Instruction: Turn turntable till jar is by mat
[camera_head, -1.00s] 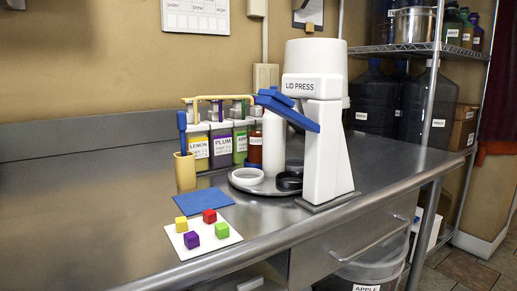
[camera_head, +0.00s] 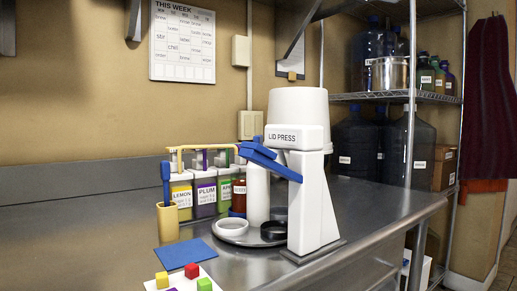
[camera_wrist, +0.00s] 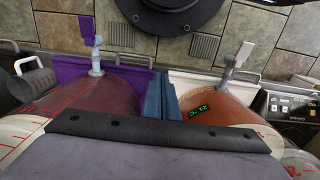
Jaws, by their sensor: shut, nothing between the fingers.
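In the head view a round grey turntable (camera_head: 243,242) sits on the steel counter under the lid press (camera_head: 297,135). A white ring (camera_head: 232,226) and a black ring (camera_head: 274,231) lie on it. A jar with orange-red contents and a label (camera_head: 239,190) stands at the turntable's back left; its foot is partly hidden. The blue mat (camera_head: 198,253) lies flat on the counter, left and in front of the turntable. My gripper (camera_wrist: 160,98) shows only in the wrist view, its blue fingers together and empty, over two large containers.
A tan cup with a blue-handled tool (camera_head: 167,222) stands behind the mat. Labelled containers (camera_head: 203,192) line up left of the jar. A white card (camera_head: 180,284) with coloured cubes is in front. The counter's left side is clear.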

